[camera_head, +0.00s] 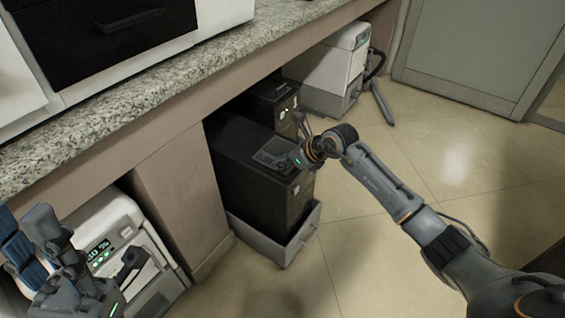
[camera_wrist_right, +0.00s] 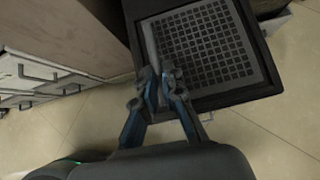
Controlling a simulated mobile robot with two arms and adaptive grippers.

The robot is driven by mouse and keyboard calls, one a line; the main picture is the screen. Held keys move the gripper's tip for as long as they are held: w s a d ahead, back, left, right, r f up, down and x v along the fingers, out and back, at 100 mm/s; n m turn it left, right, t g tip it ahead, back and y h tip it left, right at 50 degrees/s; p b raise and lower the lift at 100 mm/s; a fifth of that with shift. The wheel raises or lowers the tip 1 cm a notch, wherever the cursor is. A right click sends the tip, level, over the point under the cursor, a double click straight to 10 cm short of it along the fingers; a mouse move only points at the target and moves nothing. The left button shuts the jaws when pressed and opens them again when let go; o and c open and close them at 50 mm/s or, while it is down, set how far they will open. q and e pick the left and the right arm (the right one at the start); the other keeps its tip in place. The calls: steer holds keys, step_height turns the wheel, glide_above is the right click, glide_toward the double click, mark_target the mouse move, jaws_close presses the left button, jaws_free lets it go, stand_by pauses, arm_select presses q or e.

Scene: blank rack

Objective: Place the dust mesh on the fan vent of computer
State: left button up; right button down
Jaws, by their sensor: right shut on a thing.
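The computer (camera_head: 238,165) is a black tower under the counter, standing in a grey tray. The dust mesh (camera_head: 270,155) is a grey square panel at the tower's top; its grid of small square holes shows in the right wrist view (camera_wrist_right: 205,45). My right gripper (camera_head: 292,160) is shut on the near-left edge of the mesh, with its blue-lined fingertips (camera_wrist_right: 163,77) close together there. The mesh covers the area below it, so the fan vent is hidden. I cannot tell whether the mesh touches the tower. My left gripper (camera_head: 40,245) is at the lower left, away from the computer.
The grey tray (camera_head: 268,248) surrounds the tower's base. A second black tower (camera_head: 272,98) stands behind it. The granite counter (camera_head: 150,90) overhangs on the left. White devices stand at the lower left (camera_head: 112,225) and back (camera_head: 328,70). Tiled floor (camera_head: 360,245) is open on the right.

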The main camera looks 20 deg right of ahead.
steer(key=c, duration=1.5)
jaws_free()
steer(key=shift+o, duration=0.2)
